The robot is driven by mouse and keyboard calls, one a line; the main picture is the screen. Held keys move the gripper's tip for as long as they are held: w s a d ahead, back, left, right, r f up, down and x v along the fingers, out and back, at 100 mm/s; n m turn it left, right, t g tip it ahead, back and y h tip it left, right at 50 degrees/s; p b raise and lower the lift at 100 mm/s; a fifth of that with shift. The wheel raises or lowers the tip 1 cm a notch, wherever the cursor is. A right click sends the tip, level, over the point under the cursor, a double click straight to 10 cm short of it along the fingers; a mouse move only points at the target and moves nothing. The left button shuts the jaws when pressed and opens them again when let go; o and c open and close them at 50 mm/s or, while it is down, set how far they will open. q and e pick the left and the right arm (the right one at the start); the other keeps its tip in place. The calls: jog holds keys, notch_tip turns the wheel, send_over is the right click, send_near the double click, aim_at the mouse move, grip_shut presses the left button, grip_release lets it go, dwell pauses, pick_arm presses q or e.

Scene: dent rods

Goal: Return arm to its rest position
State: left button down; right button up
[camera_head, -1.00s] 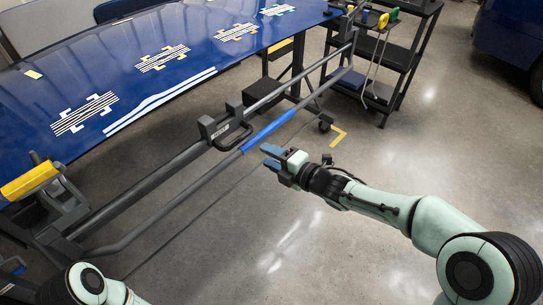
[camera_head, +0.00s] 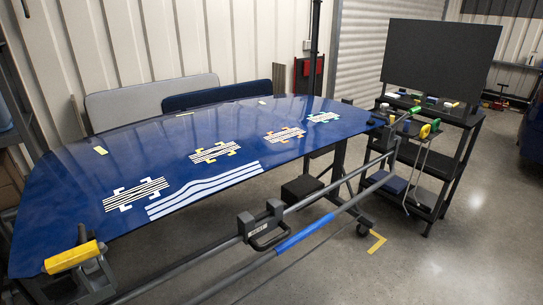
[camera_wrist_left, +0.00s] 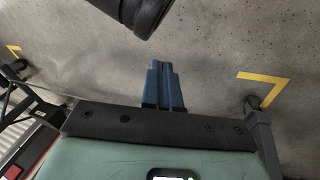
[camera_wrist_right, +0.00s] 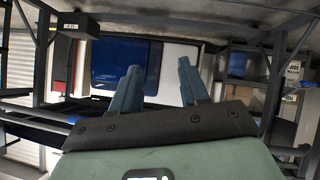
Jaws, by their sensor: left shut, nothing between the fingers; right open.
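My left gripper (camera_wrist_left: 161,68) shows in the left wrist view with its two blue fingers together and nothing between them, over grey concrete floor. My right gripper (camera_wrist_right: 160,66) shows in the right wrist view with its blue fingers apart and empty. Neither arm shows in the head view. The rods with yellow and green handles (camera_head: 425,131) hang at the side of the dark cart (camera_head: 436,198). The blue panel (camera_head: 95,140) lies on its stand, with striped patches on it.
A grey rail (camera_head: 215,262) with a blue sleeve (camera_head: 305,234) runs along the panel's front. A black board (camera_head: 440,60) stands above the cart. Yellow corner tape (camera_head: 377,243) marks the floor. Open floor lies at the lower right.

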jog(key=s+d+f+m+g+h, duration=0.35)
jog(key=s+f+m+g, duration=0.25)
jog(key=s+f+m, duration=1.05)
pick_arm(q)
jog(key=s+d+r+g+p, duration=0.1)
jog(key=s+r+p, duration=0.2)
jog(key=r+p, duration=0.4)
jog(key=s+d+r+g+h+p, duration=0.1)
jog(key=s+d+r+p, duration=0.1)
jog(key=r+p, duration=0.4)
jog(key=s+d+r+m+g+p, duration=0.1)
jog(key=s+d+r+g+p, duration=0.1)
jog(key=s+r+p, duration=0.3)
notch_tip(320, 180, up, 3)
jog(key=p, duration=0.2)
jog(key=shift+h+p, duration=0.3)
pick_arm(e)
jog(key=s+a+r+n+g+y, duration=0.1)
jog(key=s+a+r+g, duration=0.1)
jog(key=s+r, duration=0.5)
jog(key=s+a+r+n+g+y, duration=0.1)
jog(key=s+a+r+n+g, duration=0.1)
jog(key=s+r, duration=0.5)
notch_tip(320, 180, up, 5)
jog(key=shift+s+a+f+g, duration=0.1)
jog(key=shift+s+a+g, duration=0.3)
jog(key=shift+a, duration=0.1)
